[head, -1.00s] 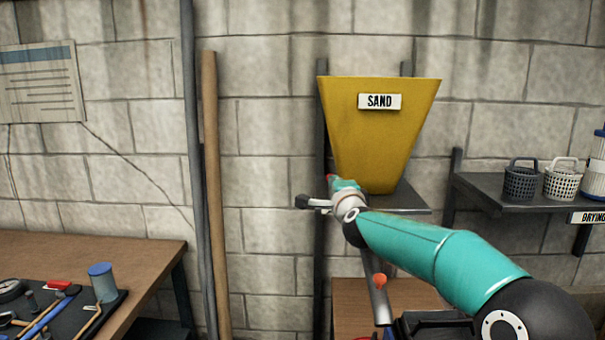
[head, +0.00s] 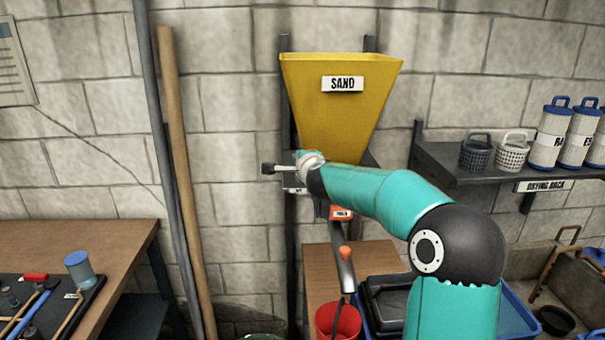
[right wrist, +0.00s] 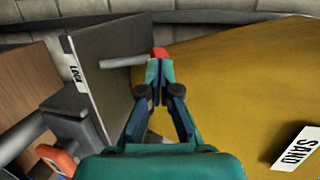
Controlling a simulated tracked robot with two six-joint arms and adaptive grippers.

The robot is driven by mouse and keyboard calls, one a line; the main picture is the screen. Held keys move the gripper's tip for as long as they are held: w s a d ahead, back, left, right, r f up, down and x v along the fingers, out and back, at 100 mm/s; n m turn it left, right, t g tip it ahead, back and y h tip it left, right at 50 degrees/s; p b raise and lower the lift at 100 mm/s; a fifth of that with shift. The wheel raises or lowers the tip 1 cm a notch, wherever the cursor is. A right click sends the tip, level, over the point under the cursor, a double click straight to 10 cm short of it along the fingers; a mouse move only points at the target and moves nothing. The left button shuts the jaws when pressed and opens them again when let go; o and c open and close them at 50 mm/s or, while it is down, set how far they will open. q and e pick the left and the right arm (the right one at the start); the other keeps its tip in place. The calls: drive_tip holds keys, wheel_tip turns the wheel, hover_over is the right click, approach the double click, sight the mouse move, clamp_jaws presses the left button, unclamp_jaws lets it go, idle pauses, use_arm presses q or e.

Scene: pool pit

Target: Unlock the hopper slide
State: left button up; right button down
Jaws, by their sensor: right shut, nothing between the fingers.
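The yellow hopper (head: 335,115) labelled SAND hangs on the wall; in the right wrist view its yellow side (right wrist: 245,85) fills the right. A dark plate (right wrist: 105,75) marked LOCK stands left of my fingers. A grey rod (right wrist: 120,62) runs from near it to a red tip (right wrist: 160,52). My right gripper (right wrist: 160,68) is shut and empty, its fingertips close to the red tip; I cannot tell whether they touch. In the head view my wrist hides the fingers and the lock. An orange labelled piece (head: 342,213) shows below the hopper. My left gripper is not in view.
A grey chute (head: 345,270) with an orange knob (head: 345,252) leads down to a red bucket (head: 338,320). Poles (head: 185,180) lean left. A bench (head: 70,240) with tools stands at the left, and a shelf (head: 440,165) with baskets at the right.

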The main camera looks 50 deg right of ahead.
drive_tip(key=shift+r, duration=0.1)
drive_tip(key=r+p+v, duration=0.2)
drive_tip(key=v, duration=1.1)
drive_tip(key=shift+r, duration=0.3)
drive_tip(key=shift+a, duration=0.1)
